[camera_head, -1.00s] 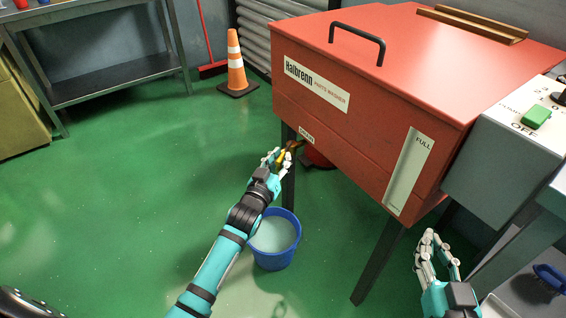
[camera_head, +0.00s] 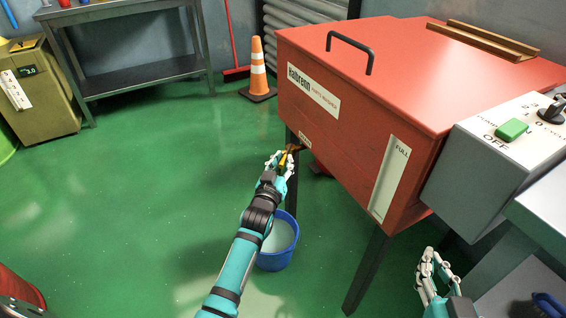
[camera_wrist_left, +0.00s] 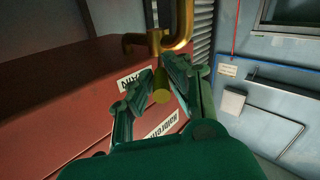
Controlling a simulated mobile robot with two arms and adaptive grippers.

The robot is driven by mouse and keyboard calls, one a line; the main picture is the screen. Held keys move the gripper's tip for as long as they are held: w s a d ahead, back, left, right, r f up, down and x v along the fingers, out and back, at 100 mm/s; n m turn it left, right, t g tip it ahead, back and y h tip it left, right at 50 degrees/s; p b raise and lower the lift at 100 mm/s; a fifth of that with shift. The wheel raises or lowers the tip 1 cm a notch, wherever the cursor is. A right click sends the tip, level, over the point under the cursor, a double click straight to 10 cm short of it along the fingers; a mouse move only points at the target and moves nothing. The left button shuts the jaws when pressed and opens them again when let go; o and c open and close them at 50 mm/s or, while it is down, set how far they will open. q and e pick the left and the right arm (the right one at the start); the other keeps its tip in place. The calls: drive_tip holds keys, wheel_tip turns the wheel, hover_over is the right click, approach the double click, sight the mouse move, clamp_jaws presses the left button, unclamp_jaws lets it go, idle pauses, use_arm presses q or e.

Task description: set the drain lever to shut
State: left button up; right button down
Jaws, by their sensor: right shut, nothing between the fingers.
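The yellow drain lever (camera_head: 283,158) is on the drain valve, low on the near left side of the red parts washer (camera_head: 362,145). My left gripper (camera_head: 281,161) is at the lever. In the left wrist view, the lever's rounded end (camera_wrist_left: 161,94) lies between the fingers of my left gripper (camera_wrist_left: 166,76), which look closed against its sides. The lever runs up to a brass valve pipe (camera_wrist_left: 184,25). The fingers partly hide the lever, and its exact setting is hard to tell. My right gripper (camera_head: 434,272) is shut and empty, in front of the washer at the lower right.
A blue bucket (camera_head: 271,262) with pale liquid stands on the floor below the valve. The washer's dark front leg (camera_head: 367,270) is to its right. A grey switch box (camera_head: 490,165) is at the right. An orange cone (camera_head: 258,72) stands behind.

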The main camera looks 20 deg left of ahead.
use_arm(q)
drive_tip(key=o, duration=0.4)
drive_tip(key=shift+d+f, duration=0.1)
drive_tip(key=shift+f, duration=0.05)
drive_tip(key=s, duration=1.2)
drive_tip(key=shift+d, duration=0.25)
